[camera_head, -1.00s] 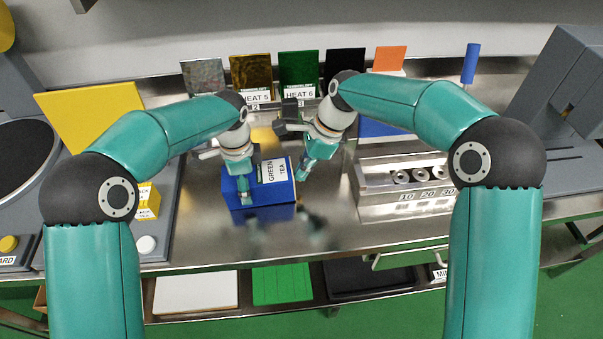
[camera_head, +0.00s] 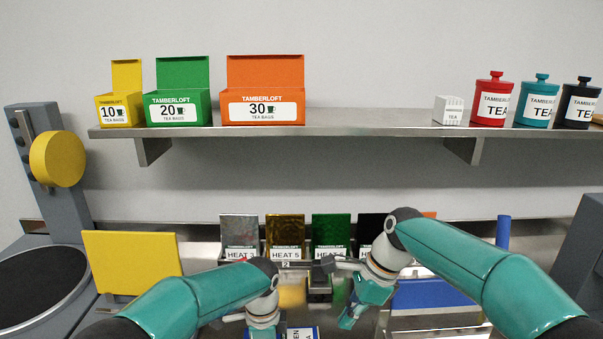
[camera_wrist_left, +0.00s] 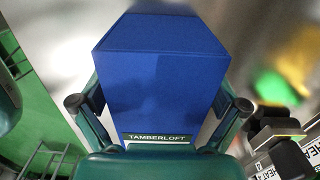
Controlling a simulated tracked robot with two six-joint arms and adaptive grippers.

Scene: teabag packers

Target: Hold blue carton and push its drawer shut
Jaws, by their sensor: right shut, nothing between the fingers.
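The blue carton (camera_wrist_left: 165,75) fills the middle of the left wrist view, with TAMBERLOFT printed near its lower edge. Only the top of its white label (camera_head: 302,333) shows at the bottom edge of the head view. My left gripper (camera_wrist_left: 160,108) has its fingers along both sides of the carton and is shut on it. My right gripper (camera_head: 347,322) is shut and empty, pointing down just right of the carton. The drawer cannot be made out, and the carton's lower part is outside the head view.
Several foil packs stand behind the grippers, including a gold one (camera_head: 285,234) and a green one (camera_head: 331,234). A yellow panel (camera_head: 132,262) stands at left. A wall shelf (camera_head: 330,131) holds boxes and tins.

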